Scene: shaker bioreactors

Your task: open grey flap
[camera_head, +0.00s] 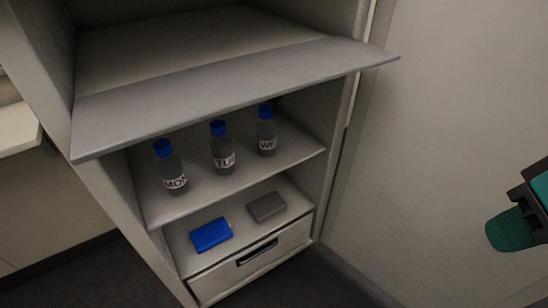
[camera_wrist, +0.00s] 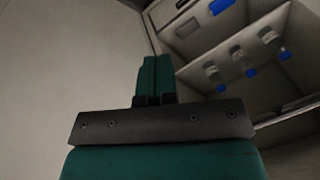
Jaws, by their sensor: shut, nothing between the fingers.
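The grey flap (camera_head: 235,93) is a wide flat panel in the head view. It juts out from the cabinet front above the bottle shelf, roughly level, and its right end reaches past the cabinet's side. The compartment above it is open to view. My gripper (camera_head: 508,232) is at the right edge of the head view, well apart from the flap, partly cut off by the frame. In the wrist view its teal fingers (camera_wrist: 154,78) are together with nothing between them.
Below the flap, three blue-capped bottles (camera_head: 222,150) stand on a shelf (camera_head: 240,172). A blue box (camera_head: 211,234) and a grey box (camera_head: 267,206) lie lower, above a drawer (camera_head: 255,262). The cabinet shows upside down in the wrist view. A plain wall (camera_head: 450,110) is at right.

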